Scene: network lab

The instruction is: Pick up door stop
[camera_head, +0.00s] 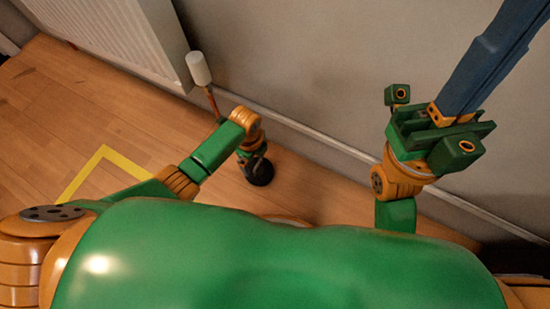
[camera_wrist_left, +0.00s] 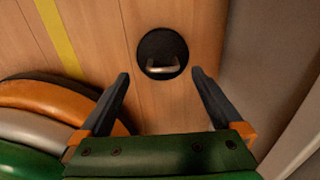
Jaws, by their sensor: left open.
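The door stop (camera_wrist_left: 162,53) is a black round disc with a pale metal handle across it. It lies on the wooden floor. In the head view it is the dark round shape (camera_head: 261,174), partly covered by my left gripper. My left gripper (camera_head: 251,154) points down over it, open and empty. In the left wrist view its two dark fingers (camera_wrist_left: 159,75) are spread wide, and the door stop shows beyond the tips, between them and apart from both. My right gripper (camera_head: 490,55) is raised on the right, its blue fingers pointing up out of the picture; their gap is not clear.
A wall with a skirting board (camera_head: 315,138) runs behind the door stop. A white radiator (camera_head: 115,35) hangs at the upper left, with a white valve (camera_head: 198,68) on a copper pipe. Yellow tape (camera_head: 85,172) marks the floor. The floor on the left is clear.

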